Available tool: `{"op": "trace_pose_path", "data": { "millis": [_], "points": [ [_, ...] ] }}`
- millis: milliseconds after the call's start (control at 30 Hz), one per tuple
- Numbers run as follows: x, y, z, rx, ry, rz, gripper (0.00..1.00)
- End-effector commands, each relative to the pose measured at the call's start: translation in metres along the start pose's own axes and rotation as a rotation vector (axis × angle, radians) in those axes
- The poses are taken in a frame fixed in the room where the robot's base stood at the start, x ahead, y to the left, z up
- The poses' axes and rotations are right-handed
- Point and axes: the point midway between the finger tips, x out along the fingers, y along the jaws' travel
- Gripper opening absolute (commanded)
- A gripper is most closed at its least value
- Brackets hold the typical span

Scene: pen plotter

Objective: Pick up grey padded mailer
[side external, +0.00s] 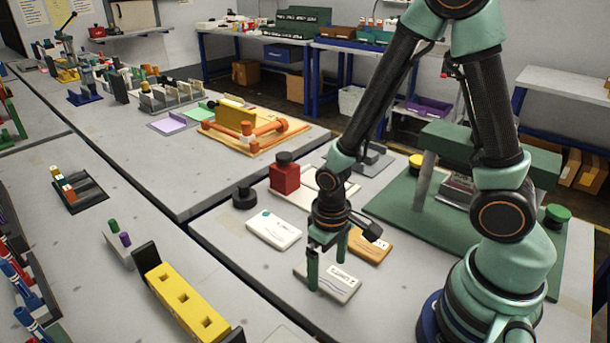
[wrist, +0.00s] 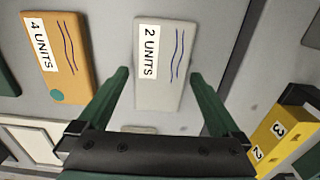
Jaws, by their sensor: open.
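The grey padded mailer (side external: 340,284) lies flat on the grey table in the side view. In the wrist view the mailer (wrist: 172,88) has a white label reading "2 UNITS" and dark wavy lines. My gripper (side external: 328,274) is over it, pointing down, with its green fingers apart. In the wrist view my gripper (wrist: 160,76) has one finger to each side of the mailer, with grey table showing in between. The fingers hold nothing. I cannot tell how far the fingertips are above the table.
A tan mailer (side external: 368,248) lies close by; the wrist view shows its "4 UNITS" label (wrist: 39,46). A white mailer (side external: 274,230) lies further left. A red block (side external: 284,178), a black knob (side external: 244,197) and a green machine base (side external: 400,200) stand behind. A yellow block (side external: 185,302) is across the gap.

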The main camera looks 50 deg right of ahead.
Motion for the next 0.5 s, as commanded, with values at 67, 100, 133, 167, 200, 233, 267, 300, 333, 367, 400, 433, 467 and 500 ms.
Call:
{"op": "trace_pose_path", "data": {
  "millis": [67,100,133,167,200,233,267,300,333,367,400,433,467,500],
  "points": [
    [0.0064,0.0,0.0005,0.0,-0.003,0.0,1.0],
    [0.0083,-0.0001,0.0001,0.0,-0.001,0.0,1.0],
    [0.0094,-0.0001,0.0,0.0,0.0,0.0,1.0],
    [0.0103,-0.0001,0.0,0.0,0.0,0.0,1.0],
    [0.0109,-0.0002,-0.0001,0.0,0.0,0.0,1.0],
    [0.0111,-0.0002,-0.0002,0.0,0.001,0.0,1.0],
    [0.0112,-0.0002,-0.0003,-0.001,0.001,0.0,1.0],
    [0.0111,-0.0002,-0.0003,-0.001,0.001,0.0,1.0],
    [0.0111,-0.0002,-0.0004,-0.001,0.001,0.0,1.0],
    [0.011,-0.0002,-0.0004,-0.001,0.001,0.0,1.0],
    [0.0109,-0.0002,-0.0004,-0.001,0.001,0.0,1.0],
    [0.0109,-0.0002,-0.0004,-0.001,0.001,0.0,0.96],
    [0.0109,-0.0002,-0.0003,-0.001,0.001,0.0,0.85],
    [0.0109,-0.0002,-0.0004,-0.001,0.001,0.0,0.69]
  ]
}}
